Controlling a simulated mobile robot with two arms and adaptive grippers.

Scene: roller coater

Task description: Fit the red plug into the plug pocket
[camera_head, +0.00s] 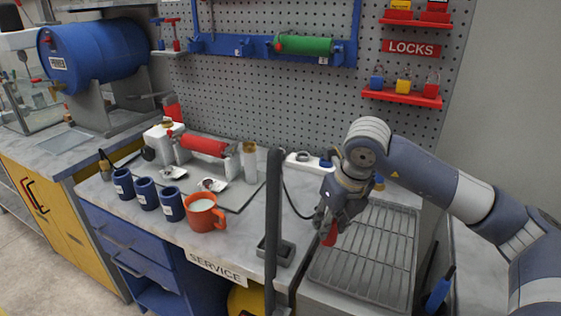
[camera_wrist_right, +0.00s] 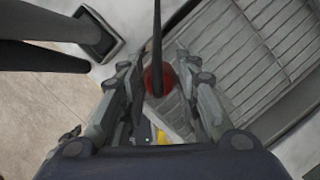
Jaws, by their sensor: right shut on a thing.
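My right gripper (camera_head: 333,228) is shut on the red plug (camera_head: 330,236), which hangs below the fingers over the front left part of the wire rack. In the right wrist view the red plug (camera_wrist_right: 156,85) sits between the two fingers (camera_wrist_right: 160,90), with a black cord crossing in front of it. A small grey open-topped holder (camera_head: 284,257) stands on the bench front, left of the gripper and apart from the plug; it looks like the plug pocket. It also shows in the right wrist view (camera_wrist_right: 110,48). My left gripper is not in view.
The wire rack (camera_head: 375,265) lies under and right of the gripper. An orange mug (camera_head: 205,215) and several blue cups (camera_head: 147,194) stand to the left. A black cord (camera_head: 288,195) runs behind the post.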

